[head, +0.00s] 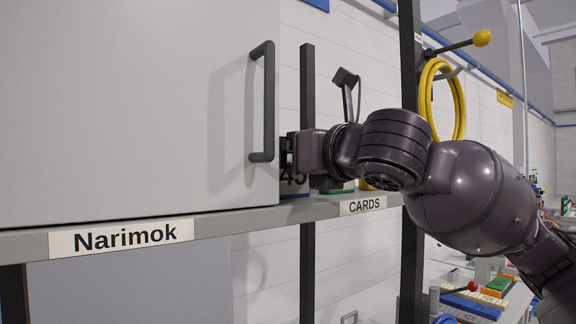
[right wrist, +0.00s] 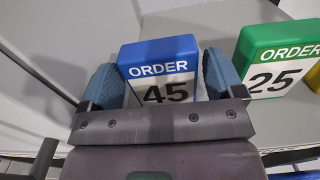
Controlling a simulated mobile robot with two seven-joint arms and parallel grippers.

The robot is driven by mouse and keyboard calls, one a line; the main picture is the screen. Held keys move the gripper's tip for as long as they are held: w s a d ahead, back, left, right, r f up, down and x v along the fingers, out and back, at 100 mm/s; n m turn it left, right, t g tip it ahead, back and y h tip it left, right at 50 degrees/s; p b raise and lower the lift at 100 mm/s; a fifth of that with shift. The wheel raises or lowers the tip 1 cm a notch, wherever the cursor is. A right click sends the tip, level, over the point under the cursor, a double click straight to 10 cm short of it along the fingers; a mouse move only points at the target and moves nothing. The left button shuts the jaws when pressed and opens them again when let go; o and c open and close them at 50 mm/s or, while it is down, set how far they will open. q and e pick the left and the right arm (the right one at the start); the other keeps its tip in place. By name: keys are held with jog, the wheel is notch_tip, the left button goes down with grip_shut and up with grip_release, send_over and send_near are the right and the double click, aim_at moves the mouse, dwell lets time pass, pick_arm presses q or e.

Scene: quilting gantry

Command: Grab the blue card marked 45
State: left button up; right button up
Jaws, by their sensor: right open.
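The blue card marked 45 (right wrist: 158,72) stands upright on the shelf in the right wrist view, with a blue "ORDER" band over a white face. My right gripper (right wrist: 160,82) is open, with one blue fingertip on each side of the card. I cannot tell whether the fingertips touch it. In the head view the card's lower part (head: 294,184) shows below my right gripper (head: 288,150), beside the grey cabinet; the rest is hidden by the gripper and cabinet door. My left gripper is not in view.
A green card marked 25 (right wrist: 280,58) stands just right of the blue one. The grey cabinet (head: 130,100) with a dark handle (head: 268,100) is close on the left. The shelf edge bears a CARDS label (head: 363,205). A yellow hose coil (head: 460,100) hangs behind my arm.

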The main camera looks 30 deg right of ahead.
jog(key=shift+w+a, duration=0.15)
jog(key=shift+w, duration=0.85)
jog(key=shift+c, duration=0.3)
jog(key=c, duration=0.6)
jog(key=shift+r, duration=0.1)
